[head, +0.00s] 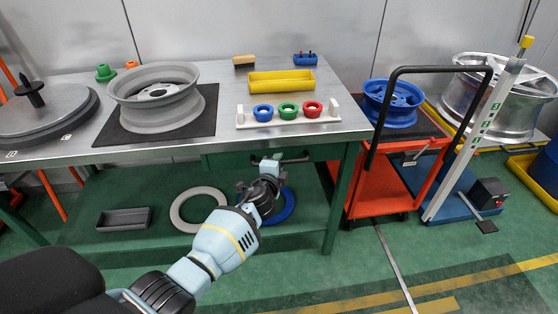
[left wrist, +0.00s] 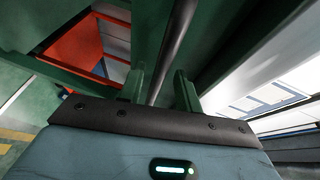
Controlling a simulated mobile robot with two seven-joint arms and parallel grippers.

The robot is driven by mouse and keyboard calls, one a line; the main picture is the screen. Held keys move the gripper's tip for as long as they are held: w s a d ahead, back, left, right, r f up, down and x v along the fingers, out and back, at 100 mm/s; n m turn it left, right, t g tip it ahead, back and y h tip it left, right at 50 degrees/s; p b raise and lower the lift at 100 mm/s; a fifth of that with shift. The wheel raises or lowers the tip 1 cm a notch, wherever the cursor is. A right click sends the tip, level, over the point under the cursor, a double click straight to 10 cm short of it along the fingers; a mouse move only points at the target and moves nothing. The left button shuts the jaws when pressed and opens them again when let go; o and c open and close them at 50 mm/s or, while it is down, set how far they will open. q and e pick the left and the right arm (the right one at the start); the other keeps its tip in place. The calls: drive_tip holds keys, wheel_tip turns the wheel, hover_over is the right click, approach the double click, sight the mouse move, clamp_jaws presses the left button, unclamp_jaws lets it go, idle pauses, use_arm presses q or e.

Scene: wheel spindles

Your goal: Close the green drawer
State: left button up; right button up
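The green drawer (head: 235,159) sits under the steel tabletop, below the rack of coloured rings. A dark bar handle (head: 297,159) shows on its front; I cannot tell how far out the drawer stands. My left gripper (head: 272,165) is at the drawer front by the left part of this handle. In the left wrist view, the two fingers of my left gripper (left wrist: 159,88) stand apart, and the dark handle bar (left wrist: 174,42) runs between them. A gap seems to show on each side of the bar. My right gripper is not in view.
The workbench (head: 222,78) carries a grey wheel rim (head: 156,115) and a ring rack (head: 333,112). Below are a grey ring (head: 178,213), a blue ring (head: 289,205) and a dark tray (head: 124,219). A red cart (head: 367,187) stands right of the bench. The floor in front is clear.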

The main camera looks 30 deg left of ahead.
use_arm(q)
drive_tip(key=p+v, duration=0.2)
drive_tip(key=v, duration=0.4)
drive_tip(key=shift+s, duration=0.25)
